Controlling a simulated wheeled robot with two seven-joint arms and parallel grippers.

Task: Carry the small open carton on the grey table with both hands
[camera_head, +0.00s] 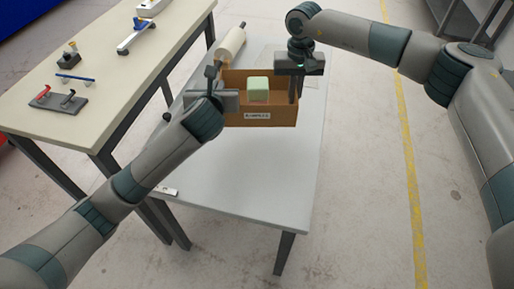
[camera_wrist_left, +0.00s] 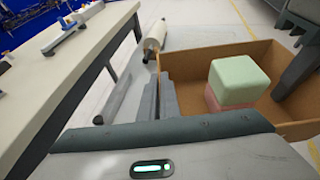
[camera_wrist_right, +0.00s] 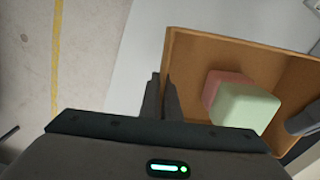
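The small open carton (camera_head: 261,118) is brown with a white label on its front and appears level at the far part of the grey table (camera_head: 250,180). I cannot tell whether its base touches the table. A pale green block (camera_head: 257,88) is inside, on top of a pink block (camera_wrist_left: 212,102). My left gripper (camera_head: 222,92) has its fingers close on either side of the carton's left wall, shut on it. My right gripper (camera_head: 295,90) is shut on the right wall the same way. The fingers also show in the right wrist view (camera_wrist_right: 161,98).
A pale roll (camera_head: 230,42) lies on the grey table behind the carton's left side. A cream workbench (camera_head: 110,60) with several small tools stands close on the left. The grey table's front part is mostly clear, with a small white item (camera_head: 166,191) at its left edge.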

